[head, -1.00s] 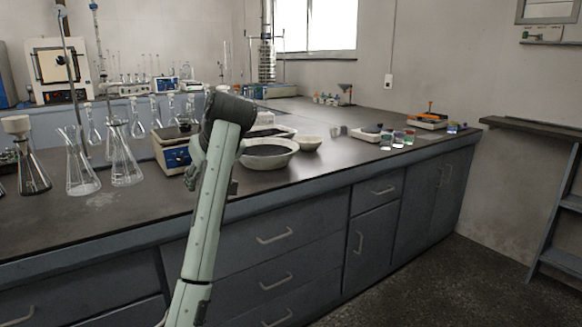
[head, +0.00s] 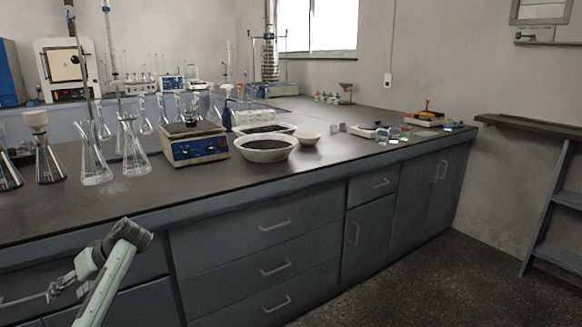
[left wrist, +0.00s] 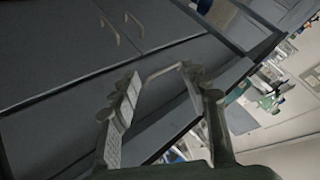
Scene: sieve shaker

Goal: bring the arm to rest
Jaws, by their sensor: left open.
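My left arm comes in at the lower left of the head view, in front of the drawer fronts and below the worktop (head: 300,178). My left gripper (head: 60,287) is small there, by the lower left cabinet. In the left wrist view, my left gripper (left wrist: 158,75) has its two fingers spread apart with nothing between them. Cabinet fronts with handles fill much of that tilted view. My right gripper is in neither view.
A blue balance (head: 195,150), a white bowl of dark grains (head: 267,150) and several flasks (head: 94,165) stand on the worktop. Small jars (head: 393,134) stand farther right. A dark ledge (head: 525,126) is on the right wall. The floor (head: 435,280) is clear.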

